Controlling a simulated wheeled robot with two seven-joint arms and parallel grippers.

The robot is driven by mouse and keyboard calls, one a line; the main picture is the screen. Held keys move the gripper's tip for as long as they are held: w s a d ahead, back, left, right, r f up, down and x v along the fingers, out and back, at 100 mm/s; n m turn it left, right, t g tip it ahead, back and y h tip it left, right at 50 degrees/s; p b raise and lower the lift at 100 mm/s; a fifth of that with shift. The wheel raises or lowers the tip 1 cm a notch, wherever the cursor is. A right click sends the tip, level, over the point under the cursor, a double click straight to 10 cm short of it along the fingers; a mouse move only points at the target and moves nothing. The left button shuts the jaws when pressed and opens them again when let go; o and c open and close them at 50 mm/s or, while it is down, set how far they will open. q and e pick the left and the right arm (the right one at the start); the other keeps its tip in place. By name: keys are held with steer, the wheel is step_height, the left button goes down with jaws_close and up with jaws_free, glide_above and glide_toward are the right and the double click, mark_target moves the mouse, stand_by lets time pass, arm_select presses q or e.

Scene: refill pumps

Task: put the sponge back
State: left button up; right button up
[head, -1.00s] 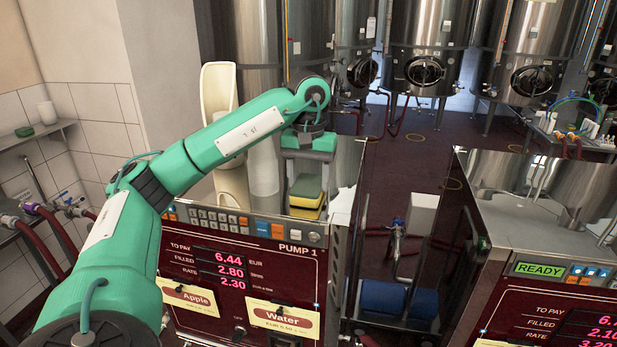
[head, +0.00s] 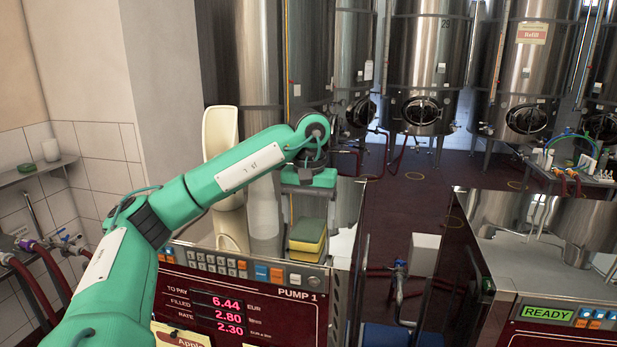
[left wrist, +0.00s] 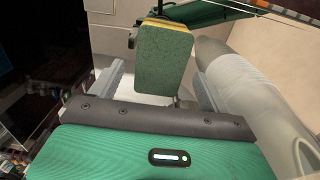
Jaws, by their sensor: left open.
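The sponge (head: 307,236), green with a yellow layer, rests on the metal top of pump 1 near its front edge. In the left wrist view the sponge (left wrist: 162,62) shows its green face between and beyond the fingers. My left gripper (head: 308,212) points down above the sponge, open, with a gap between its palm and the sponge. In the left wrist view, the fingers (left wrist: 160,88) stand apart on either side of the sponge, with room visible beside it. My right gripper is not in view.
Pump 1's display front (head: 240,312) is below the sponge. A white curved holder (head: 220,135) and a pale translucent cylinder (head: 264,215) stand left of my gripper. A second pump (head: 560,325) with a READY display is at right. Steel tanks (head: 428,70) stand behind.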

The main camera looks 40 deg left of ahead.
mark_target(309, 227)
arm_select(q)
steer(key=shift+r, duration=5.25)
steer(key=shift+s+f, duration=0.1)
